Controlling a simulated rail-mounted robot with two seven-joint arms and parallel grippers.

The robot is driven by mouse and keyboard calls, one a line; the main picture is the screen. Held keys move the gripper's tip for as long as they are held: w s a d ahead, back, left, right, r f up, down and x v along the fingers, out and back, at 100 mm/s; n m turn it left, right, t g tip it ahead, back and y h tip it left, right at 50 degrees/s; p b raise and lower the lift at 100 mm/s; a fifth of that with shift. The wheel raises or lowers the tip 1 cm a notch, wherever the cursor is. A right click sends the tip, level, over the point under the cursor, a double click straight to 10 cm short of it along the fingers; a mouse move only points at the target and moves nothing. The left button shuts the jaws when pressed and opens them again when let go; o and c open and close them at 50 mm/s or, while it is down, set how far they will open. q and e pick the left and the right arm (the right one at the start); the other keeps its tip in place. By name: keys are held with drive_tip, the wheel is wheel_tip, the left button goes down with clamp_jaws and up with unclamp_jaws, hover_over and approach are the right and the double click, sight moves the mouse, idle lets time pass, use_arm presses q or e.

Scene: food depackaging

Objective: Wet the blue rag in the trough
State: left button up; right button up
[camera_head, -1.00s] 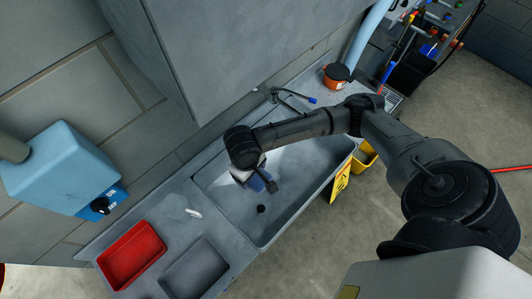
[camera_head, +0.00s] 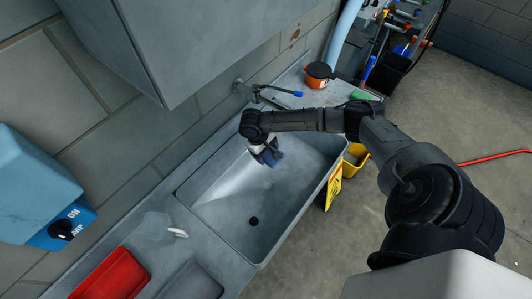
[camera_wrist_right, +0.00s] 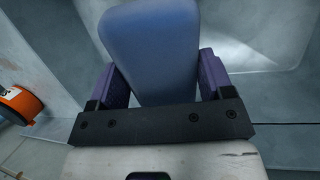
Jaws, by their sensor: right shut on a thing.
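The trough (camera_head: 215,205) is a grey sink set into the counter, with a dark drain hole in its floor. My right gripper (camera_head: 268,157) is over the trough, between the drain and the tap end. Its jaws are shut on the blue rag (camera_wrist_right: 150,45), which stands out between the two purple fingers in the right wrist view. In the head view, the rag (camera_head: 273,160) is small and dark, and I cannot tell if it touches the trough floor. No water is clearly visible. My left gripper is in neither view.
A tap (camera_head: 277,90) with a blue tip is at the trough's back edge. An orange tub (camera_head: 319,76) stands beyond it. A red tray (camera_head: 110,275) and a grey tray (camera_head: 190,282) lie at lower left. A blue switch box (camera_head: 38,195) is on the wall.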

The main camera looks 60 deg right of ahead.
wheel_tip(320, 180, down, 2)
drive_tip(key=shift+f+b, duration=0.2)
drive_tip(key=shift+b, duration=1.05)
drive_tip(key=shift+f+b, duration=4.9)
drive_tip(key=shift+f, duration=5.5)
drive_tip(key=shift+r, duration=0.15)
